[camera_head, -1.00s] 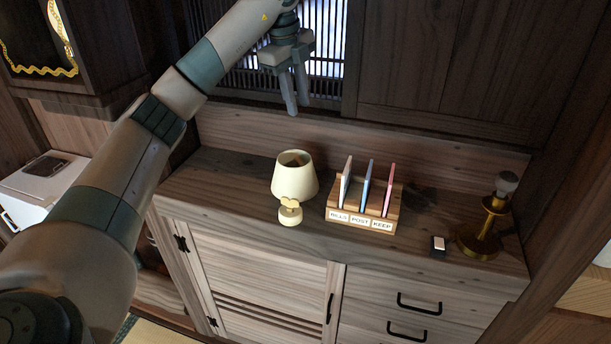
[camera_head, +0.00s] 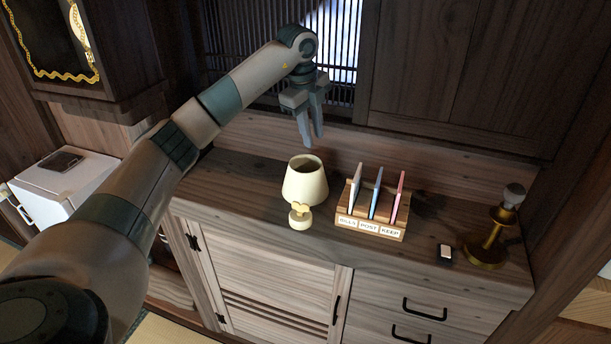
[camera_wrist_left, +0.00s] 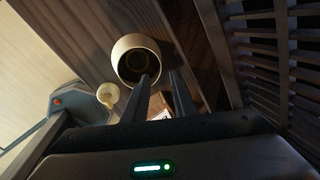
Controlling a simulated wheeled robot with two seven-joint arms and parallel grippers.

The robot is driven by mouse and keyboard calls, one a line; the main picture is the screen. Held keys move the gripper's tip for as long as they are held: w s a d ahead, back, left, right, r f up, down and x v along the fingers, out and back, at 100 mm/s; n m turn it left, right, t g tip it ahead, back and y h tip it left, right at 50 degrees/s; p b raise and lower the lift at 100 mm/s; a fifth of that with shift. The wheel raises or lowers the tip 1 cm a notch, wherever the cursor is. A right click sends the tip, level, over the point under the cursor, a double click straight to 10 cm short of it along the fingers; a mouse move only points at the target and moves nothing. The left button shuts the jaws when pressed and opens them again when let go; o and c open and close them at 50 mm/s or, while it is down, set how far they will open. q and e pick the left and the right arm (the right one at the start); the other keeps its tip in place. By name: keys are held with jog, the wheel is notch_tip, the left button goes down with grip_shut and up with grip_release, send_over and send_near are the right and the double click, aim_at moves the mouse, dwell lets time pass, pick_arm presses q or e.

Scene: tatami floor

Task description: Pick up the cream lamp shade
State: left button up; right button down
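The cream lamp shade (camera_head: 305,182) stands upright on the wooden cabinet top, its open top facing up. A small cream object with a heart-like top (camera_head: 299,215) stands just in front of it. My left gripper (camera_head: 312,138) is above and slightly behind the shade, fingers pointing down with a gap between them, holding nothing. In the left wrist view the shade (camera_wrist_left: 135,47) lies beyond the fingertips (camera_wrist_left: 160,80), its round opening showing; the small cream object (camera_wrist_left: 108,95) is to its left. My right gripper is not in view.
A wooden letter rack (camera_head: 368,228) with upright cards stands right of the shade. Farther right are a small dark item with a white top (camera_head: 445,254) and a brass lamp base (camera_head: 488,245) with a bulb. A slatted window (camera_head: 260,50) is behind. The cabinet top (camera_head: 232,185) left of the shade is bare.

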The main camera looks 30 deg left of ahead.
pick_arm(q)
jog(key=shift+p+x, duration=0.5)
jog(key=shift+x, duration=1.5)
jog(key=p+x, duration=0.1)
jog(key=x, duration=0.1)
jog(key=a+p+x, duration=0.1)
jog(key=p+x, duration=0.1)
jog(key=shift+w+d+f, duration=0.1)
jog(key=shift+w+f, duration=0.1)
jog(key=shift+f, duration=0.4)
grip_shut()
